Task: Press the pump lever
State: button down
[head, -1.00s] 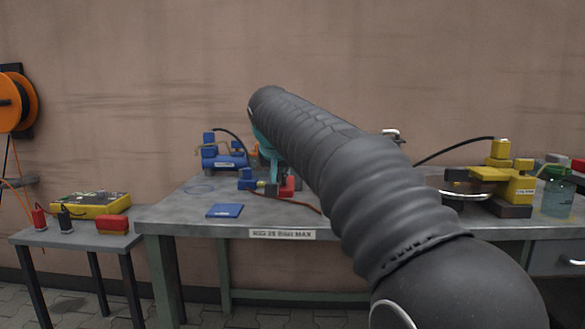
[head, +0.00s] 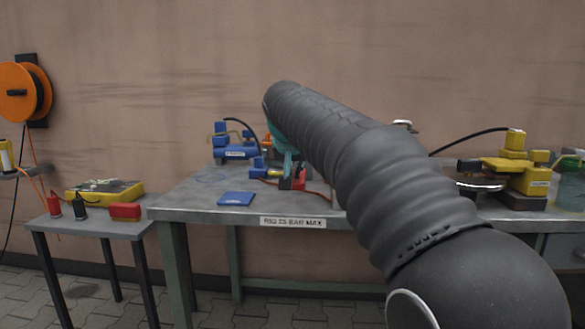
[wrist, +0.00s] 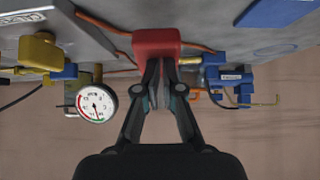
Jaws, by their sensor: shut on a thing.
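A red block-shaped part (wrist: 156,43) stands on the bench, with orange hoses leading off both sides. It shows in the head view (head: 299,180) as a small red patch below my gripper. My gripper (wrist: 160,62) reaches the red part with its fingers close together, shut on it. In the head view only a teal piece of my gripper (head: 282,145) shows past my dark arm. The arm hides most of the contact from the head camera. I cannot tell which piece is the pump lever or whether it is pressed down.
In the wrist view a round gauge (wrist: 96,104) and yellow fitting (wrist: 38,54) flank my fingers on the left, a blue valve unit (wrist: 230,80) on the right. A blue plate (head: 237,199) lies on the bench (head: 190,208). A side table (head: 85,227) stands left.

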jog(key=r+p, duration=0.1)
jog(key=s+r+p, duration=0.1)
jog(key=r, duration=0.1)
jog(key=shift+d+r, duration=0.1)
jog(key=shift+r, duration=0.1)
jog(key=s+a+r, duration=0.1)
jog(key=s+r, duration=0.3)
jog(key=s, duration=0.5)
jog(key=shift+a+r, duration=0.3)
jog(key=shift+r, duration=0.1)
dwell(0.4)
